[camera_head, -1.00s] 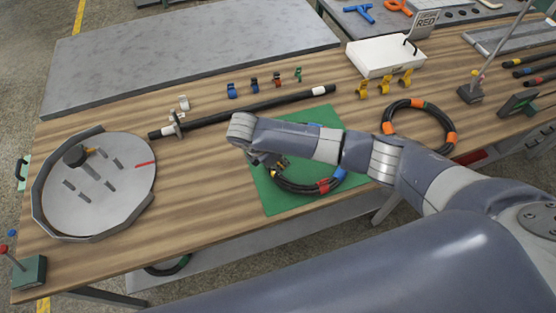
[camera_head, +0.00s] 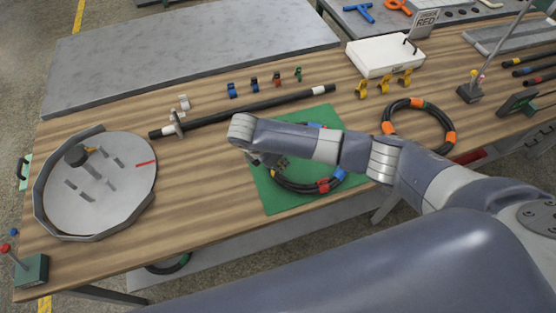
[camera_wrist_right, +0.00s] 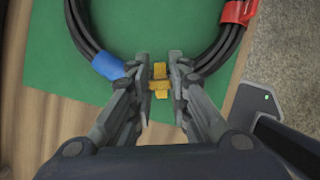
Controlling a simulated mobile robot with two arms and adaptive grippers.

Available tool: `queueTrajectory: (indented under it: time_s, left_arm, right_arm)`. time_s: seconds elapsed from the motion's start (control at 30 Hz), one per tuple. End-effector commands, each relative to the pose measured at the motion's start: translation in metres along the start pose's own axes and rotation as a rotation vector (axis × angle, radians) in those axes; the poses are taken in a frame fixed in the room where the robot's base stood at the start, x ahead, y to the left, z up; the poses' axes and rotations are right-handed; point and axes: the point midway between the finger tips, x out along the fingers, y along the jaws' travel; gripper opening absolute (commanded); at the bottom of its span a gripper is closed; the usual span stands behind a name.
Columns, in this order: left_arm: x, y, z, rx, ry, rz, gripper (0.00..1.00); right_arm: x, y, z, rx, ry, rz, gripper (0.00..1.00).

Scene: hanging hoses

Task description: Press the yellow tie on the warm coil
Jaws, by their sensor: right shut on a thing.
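A coil of black hose (camera_head: 300,186) lies on the green mat (camera_head: 274,202), with red and blue ties on it. In the right wrist view the coil (camera_wrist_right: 222,45) shows a blue tie (camera_wrist_right: 107,65) at left and a red tie (camera_wrist_right: 238,12) at right. My right gripper (camera_wrist_right: 160,79) is shut on a small yellow tie (camera_wrist_right: 160,88) at the coil's near side. The fingers hide much of the hose there, so I cannot tell how far the tie sits around it. In the head view my arm partly covers the coil and right gripper (camera_head: 272,163). My left gripper is not in view.
Yellow ties (camera_head: 384,86) stand by a white box (camera_head: 386,56). Another coil (camera_head: 417,122) with orange and green ties lies to the right. A long black hose (camera_head: 250,110) lies behind the mat. A round grey fixture (camera_head: 100,205) is at left; the wood between is clear.

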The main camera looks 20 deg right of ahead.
Motion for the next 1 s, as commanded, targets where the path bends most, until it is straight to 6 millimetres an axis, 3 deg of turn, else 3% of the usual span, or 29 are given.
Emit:
queueTrajectory:
  time_s: [1.0]
  left_arm:
    - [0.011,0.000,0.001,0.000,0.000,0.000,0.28]
  right_arm:
    - [0.020,0.000,-0.008,0.000,0.000,0.000,0.00]
